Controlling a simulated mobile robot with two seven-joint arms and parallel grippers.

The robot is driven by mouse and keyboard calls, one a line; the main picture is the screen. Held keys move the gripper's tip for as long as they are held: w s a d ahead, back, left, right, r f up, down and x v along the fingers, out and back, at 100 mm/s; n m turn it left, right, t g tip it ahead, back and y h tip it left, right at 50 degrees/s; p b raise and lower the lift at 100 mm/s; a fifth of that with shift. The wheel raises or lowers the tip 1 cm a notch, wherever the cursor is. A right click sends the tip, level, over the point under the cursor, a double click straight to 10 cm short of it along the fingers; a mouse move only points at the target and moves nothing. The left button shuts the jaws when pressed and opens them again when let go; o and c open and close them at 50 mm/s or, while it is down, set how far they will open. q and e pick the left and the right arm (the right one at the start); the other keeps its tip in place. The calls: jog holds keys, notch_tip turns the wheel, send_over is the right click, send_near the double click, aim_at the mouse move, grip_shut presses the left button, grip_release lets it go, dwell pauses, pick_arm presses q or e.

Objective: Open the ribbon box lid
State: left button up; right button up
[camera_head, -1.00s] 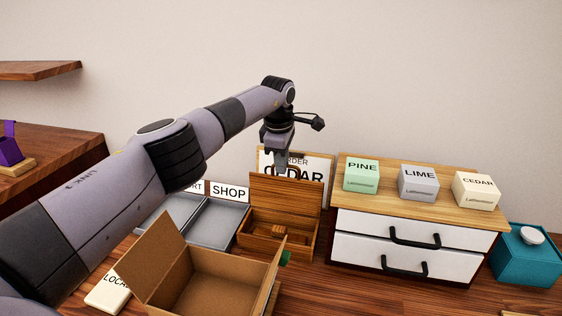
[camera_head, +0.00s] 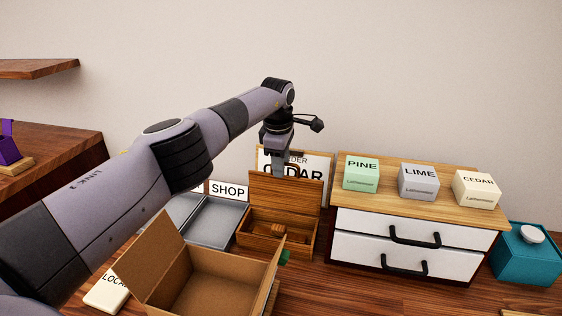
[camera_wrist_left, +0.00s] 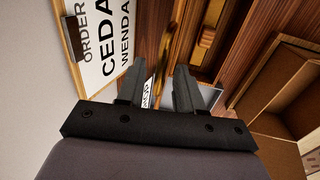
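The ribbon box (camera_head: 262,248) is a brown wooden box on the table, with its lid (camera_head: 285,200) standing up at its rear. The box's inside shows, with a small wooden piece (camera_head: 279,229) in it; this piece also shows in the left wrist view (camera_wrist_left: 207,38). My left gripper (camera_head: 279,174) is at the lid's upper edge, pointing down. In the left wrist view the gripper's two fingers (camera_wrist_left: 159,84) are apart with nothing held between them. The head view does not show clearly whether they touch the lid. My right gripper is in neither view.
An order board (camera_head: 318,166) stands close behind the lid. An open cardboard box (camera_head: 222,285) is in front, with grey trays (camera_head: 215,222) to the left. A white drawer unit (camera_head: 365,225) stands right, bearing three labelled boxes. A teal box (camera_head: 527,258) is far right.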

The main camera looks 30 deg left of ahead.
pick_arm(q)
notch_tip(320, 180, up, 7)
jog(key=s, duration=0.1)
jog(key=shift+d, duration=0.15)
dwell(0.3)
jog(key=shift+s, duration=0.1)
jog(key=shift+s, duration=0.1)
dwell(0.3)
